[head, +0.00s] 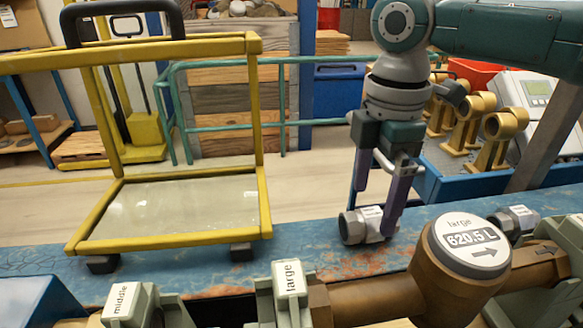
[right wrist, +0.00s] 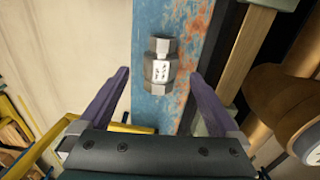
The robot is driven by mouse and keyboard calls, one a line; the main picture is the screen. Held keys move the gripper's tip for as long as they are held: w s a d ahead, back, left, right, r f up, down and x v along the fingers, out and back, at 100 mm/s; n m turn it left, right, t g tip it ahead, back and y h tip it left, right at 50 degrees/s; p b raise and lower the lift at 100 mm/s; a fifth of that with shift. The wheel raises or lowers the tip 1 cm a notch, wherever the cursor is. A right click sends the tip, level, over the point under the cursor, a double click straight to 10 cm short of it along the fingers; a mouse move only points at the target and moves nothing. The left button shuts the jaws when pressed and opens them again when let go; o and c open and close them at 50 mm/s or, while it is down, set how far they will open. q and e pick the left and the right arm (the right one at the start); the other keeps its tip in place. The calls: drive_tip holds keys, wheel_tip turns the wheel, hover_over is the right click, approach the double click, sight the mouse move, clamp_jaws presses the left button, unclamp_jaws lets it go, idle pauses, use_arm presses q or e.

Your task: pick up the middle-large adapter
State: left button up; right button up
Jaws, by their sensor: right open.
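A grey metal adapter (head: 352,229) with hexagonal ends and a white label lies on the worn blue bench. It also shows in the right wrist view (right wrist: 160,68), where the label is too small to read. My right gripper (head: 372,222) points down over this adapter with its purple fingers open. In the right wrist view the adapter appears between the fingertips (right wrist: 161,74), with a gap on both sides. A second grey adapter (head: 514,219) lies farther right, partly hidden behind the large meter. My left gripper is not in view.
A brown meter (head: 463,240) labelled "large" stands in front, with clamps labelled "large" (head: 288,279) and "middle" (head: 121,301) to its left. A yellow frame (head: 258,190) with a glass panel stands left on the bench. A blue tray (head: 455,190) with brass parts is behind right.

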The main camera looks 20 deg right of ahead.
sight(370, 212)
wheel_tip(370, 212, down, 4)
drive_tip(key=shift+a+r, duration=0.1)
drive_tip(key=shift+c, duration=0.2)
clamp_jaws()
idle(0.6)
drive_tip(key=shift+r, duration=0.1)
